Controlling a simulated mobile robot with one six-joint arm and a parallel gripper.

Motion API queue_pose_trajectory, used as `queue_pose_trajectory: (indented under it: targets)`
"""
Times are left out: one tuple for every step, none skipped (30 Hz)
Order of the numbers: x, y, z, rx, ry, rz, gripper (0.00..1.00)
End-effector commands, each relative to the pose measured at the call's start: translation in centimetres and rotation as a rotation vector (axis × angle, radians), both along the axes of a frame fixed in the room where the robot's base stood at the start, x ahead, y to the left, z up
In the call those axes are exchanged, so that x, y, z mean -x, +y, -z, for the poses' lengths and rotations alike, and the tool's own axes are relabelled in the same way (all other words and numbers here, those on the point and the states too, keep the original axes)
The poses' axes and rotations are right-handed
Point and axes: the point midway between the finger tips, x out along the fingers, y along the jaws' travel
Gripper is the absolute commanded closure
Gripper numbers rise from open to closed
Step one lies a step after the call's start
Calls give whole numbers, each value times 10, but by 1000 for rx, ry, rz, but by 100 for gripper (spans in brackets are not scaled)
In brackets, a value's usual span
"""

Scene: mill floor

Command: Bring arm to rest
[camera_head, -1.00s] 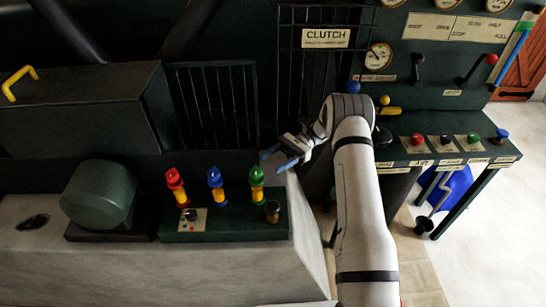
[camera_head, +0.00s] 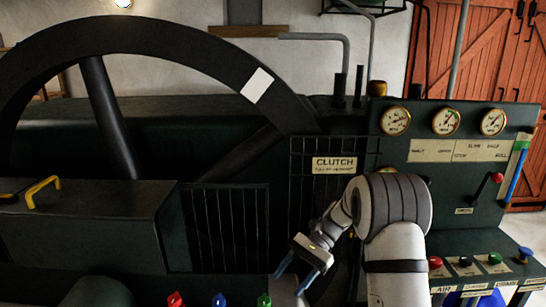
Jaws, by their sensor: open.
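My gripper (camera_head: 297,274) is at the lower middle of the head view, at the end of my white and grey arm. Its two blue fingers are apart, with nothing between them, and point down and to the left. It is in front of the dark machine, below the CLUTCH sign (camera_head: 335,165). My arm is bent, with its rounded grey-banded joint in front of the right part of the machine. The arm hides part of the panel behind it.
Red (camera_head: 175,299), blue (camera_head: 219,300) and green (camera_head: 264,300) tops show at the bottom edge, left of my gripper. A console with buttons (camera_head: 465,262) and a gauge panel (camera_head: 445,121) stand at right. A big flywheel (camera_head: 190,44) rises at left. Orange doors (camera_head: 485,60) are behind.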

Motion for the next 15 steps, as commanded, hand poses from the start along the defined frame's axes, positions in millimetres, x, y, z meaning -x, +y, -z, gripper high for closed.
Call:
queue_pose_trajectory:
  targets:
    - [11, -3, -14, 30, -60, -16, 46]
    - [17, -5, -19, 49, -92, -27, 46]
    - [25, -8, -27, 73, -138, -41, 46]
    - [32, -10, -32, 92, -173, -52, 46]
    - [38, -13, -36, 111, -207, -63, 46]
    - [47, -16, -42, 135, -253, -81, 46]
    - [53, -18, -47, 153, -287, -93, 46]
    - [60, -21, -51, 172, -322, -106, 46]
    - [69, -25, -57, 195, -369, -124, 46]
    - [75, -28, -60, 214, -403, -137, 46]
    - [82, -31, -64, 232, -438, -151, 46]
    - [91, -36, -68, 256, -485, -170, 46]
    - [98, -39, -71, 273, -519, -185, 46]
    - [105, -42, -74, 291, -555, -201, 46]
    - [114, -47, -78, 315, -601, -220, 46]
